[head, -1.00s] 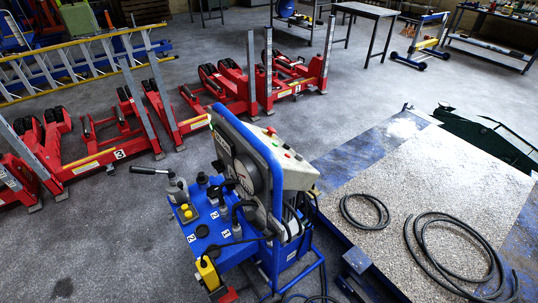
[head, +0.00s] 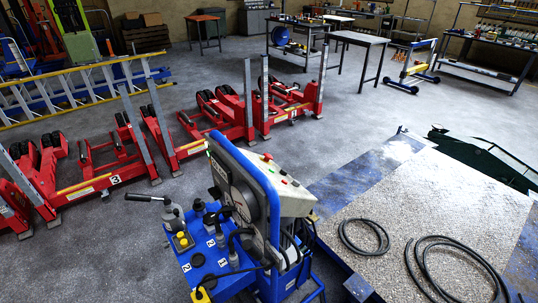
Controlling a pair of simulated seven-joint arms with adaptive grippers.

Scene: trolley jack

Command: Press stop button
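A blue trolley unit (head: 260,150) stands in the lower middle of the head view. Its grey-beige control box (head: 293,187) faces right and carries small buttons on its sloped top. A red button (head: 267,157) sits near the top of the box, and smaller red and green spots lie below it. Which of these is the stop button I cannot tell for certain. Neither of my grippers shows in the head view.
Red wheeled lifting units (head: 110,155) stand in a row behind and left. A speckled platform (head: 420,215) with coiled black cables (head: 455,262) lies to the right. Worktables (head: 362,42) stand at the back. Grey floor (head: 350,125) is clear behind the trolley.

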